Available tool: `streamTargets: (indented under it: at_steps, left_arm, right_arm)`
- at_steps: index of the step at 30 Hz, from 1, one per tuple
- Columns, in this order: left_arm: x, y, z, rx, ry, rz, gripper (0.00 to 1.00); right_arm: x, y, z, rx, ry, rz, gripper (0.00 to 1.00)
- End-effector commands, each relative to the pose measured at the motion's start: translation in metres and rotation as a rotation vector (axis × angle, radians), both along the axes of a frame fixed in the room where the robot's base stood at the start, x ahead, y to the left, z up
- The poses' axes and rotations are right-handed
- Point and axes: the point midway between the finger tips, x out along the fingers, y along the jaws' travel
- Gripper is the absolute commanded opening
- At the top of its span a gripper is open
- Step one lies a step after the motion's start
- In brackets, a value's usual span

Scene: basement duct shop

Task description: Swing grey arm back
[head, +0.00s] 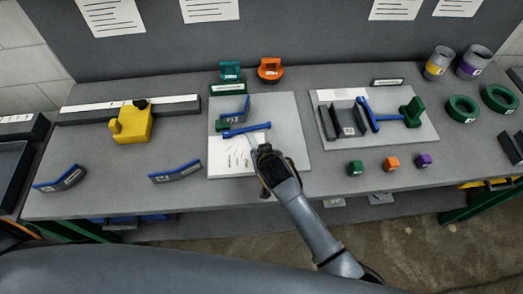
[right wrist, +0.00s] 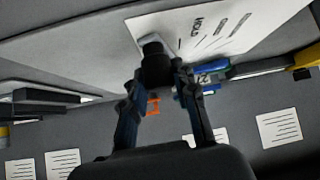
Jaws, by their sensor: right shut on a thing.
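My right gripper (head: 266,152) reaches in from the lower right over the left grey board (head: 290,125). In the right wrist view its two fingers (right wrist: 160,70) are shut around a black knob (right wrist: 155,52). A short light grey arm (right wrist: 150,38) shows just past the knob; in the head view its pale end (head: 252,141) sticks out ahead of the fingers, close to a blue bar (head: 246,130). The rest of the grey arm is hidden by the gripper. My left gripper is not in view.
A printed white sheet (head: 235,158) lies on the board left of the gripper. A green block (head: 222,125) and a blue-edged grey piece (head: 236,115) sit beyond. The right board (head: 405,135) holds a grey channel and a blue-green clamp. Small cubes (head: 391,163) stand right of my arm.

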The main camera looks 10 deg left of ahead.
Motion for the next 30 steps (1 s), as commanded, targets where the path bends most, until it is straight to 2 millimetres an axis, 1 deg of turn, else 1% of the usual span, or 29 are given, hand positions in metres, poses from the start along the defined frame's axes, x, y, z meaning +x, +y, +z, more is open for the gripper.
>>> streamTargets:
  at_steps: [2, 3, 6, 15, 19, 23, 30]
  left_arm:
    - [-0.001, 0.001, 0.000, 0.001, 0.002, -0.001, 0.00]
    - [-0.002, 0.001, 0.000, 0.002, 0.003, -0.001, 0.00]
    - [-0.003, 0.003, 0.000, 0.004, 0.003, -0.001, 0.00]
    - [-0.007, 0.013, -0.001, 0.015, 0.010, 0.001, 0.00]
    - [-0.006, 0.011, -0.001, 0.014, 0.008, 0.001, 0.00]
    - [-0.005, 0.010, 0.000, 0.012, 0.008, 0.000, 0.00]
    - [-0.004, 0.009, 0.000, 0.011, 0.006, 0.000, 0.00]
  right_arm:
    - [-0.002, 0.002, 0.000, 0.006, 0.003, 0.002, 0.00]
    - [-0.002, 0.002, 0.000, 0.005, 0.002, 0.003, 0.32]
    - [-0.001, 0.002, 0.000, 0.004, 0.002, 0.002, 0.52]
    - [-0.001, 0.001, 0.000, 0.002, 0.002, 0.001, 0.52]
    - [-0.005, -0.001, 0.004, 0.003, 0.001, 0.001, 0.52]
    - [-0.016, -0.005, 0.016, 0.004, 0.001, 0.001, 0.52]
    - [-0.046, -0.016, 0.048, 0.005, 0.001, 0.002, 0.52]
